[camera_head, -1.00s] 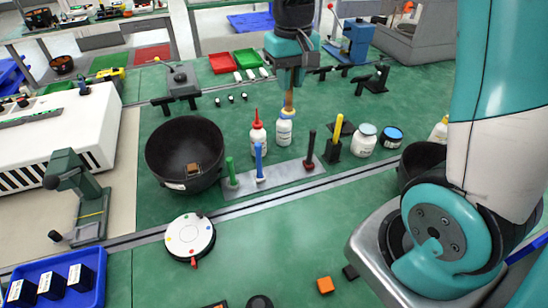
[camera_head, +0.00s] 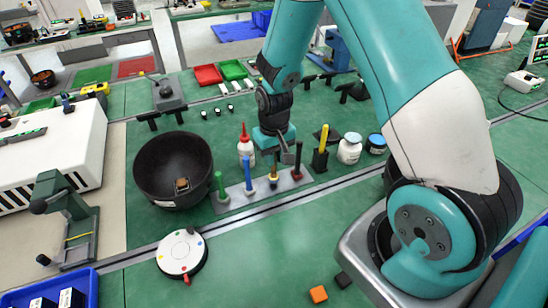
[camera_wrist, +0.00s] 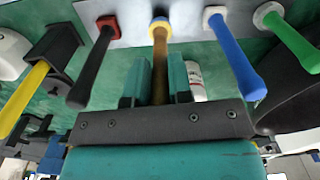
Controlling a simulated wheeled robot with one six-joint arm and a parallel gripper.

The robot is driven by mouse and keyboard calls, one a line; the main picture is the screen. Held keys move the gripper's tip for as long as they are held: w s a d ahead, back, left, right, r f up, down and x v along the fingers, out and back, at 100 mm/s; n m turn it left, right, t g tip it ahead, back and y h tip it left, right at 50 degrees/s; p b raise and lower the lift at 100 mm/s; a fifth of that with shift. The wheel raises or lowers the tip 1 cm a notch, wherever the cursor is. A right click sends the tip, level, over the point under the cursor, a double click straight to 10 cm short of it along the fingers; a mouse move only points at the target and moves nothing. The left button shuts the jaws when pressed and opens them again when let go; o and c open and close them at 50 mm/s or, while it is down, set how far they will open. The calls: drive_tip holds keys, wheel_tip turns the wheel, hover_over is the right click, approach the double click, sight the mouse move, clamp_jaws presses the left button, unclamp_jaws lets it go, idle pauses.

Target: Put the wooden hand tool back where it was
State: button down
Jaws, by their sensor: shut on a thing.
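My gripper (camera_head: 280,152) is shut on the wooden hand tool (camera_head: 273,176). In the wrist view, its brown handle (camera_wrist: 160,62) lies between my two teal fingers, with a yellow collar (camera_wrist: 159,22) at its far end. The tool is upright over the grey rack plate (camera_head: 236,201), between the blue tool (camera_head: 248,172) and the dark red tool (camera_head: 297,161). The collar appears level with the other tools' collars at the plate; whether it is fully seated cannot be told.
A green tool (camera_head: 220,187) stands at the plate's left end. A red-capped bottle (camera_head: 246,150) is close behind my gripper. A black holder with a yellow tool (camera_head: 322,150) and a white jar (camera_head: 349,149) stand right. A black bowl (camera_head: 150,180) is left.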

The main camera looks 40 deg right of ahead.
drive_tip(key=shift+f, duration=0.65)
drive_tip(key=c, duration=1)
unclamp_jaws()
drive_tip(key=shift+f, duration=0.15)
drive_tip(key=shift+c, duration=0.2)
wheel_tip(320, 180, up, 12)
drive_tip(key=shift+s+a+r+b, duration=0.1)
drive_tip(key=shift+b, duration=0.75)
drive_tip(key=s+a+r+n+y, duration=0.2)
drive_tip(key=s+a+r+n, duration=0.2)
drive_tip(key=s+a+r, duration=0.2)
drive_tip(key=s+a+r+n+y, duration=0.2)
drive_tip(key=s+a+r+n, duration=0.2)
drive_tip(key=s+a, duration=0.6)
drive_tip(key=s+r, duration=0.2)
drive_tip(key=s, duration=0.2)
drive_tip(key=shift+s+a+r+n, duration=0.3)
drive_tip(key=shift+a+r, duration=0.05)
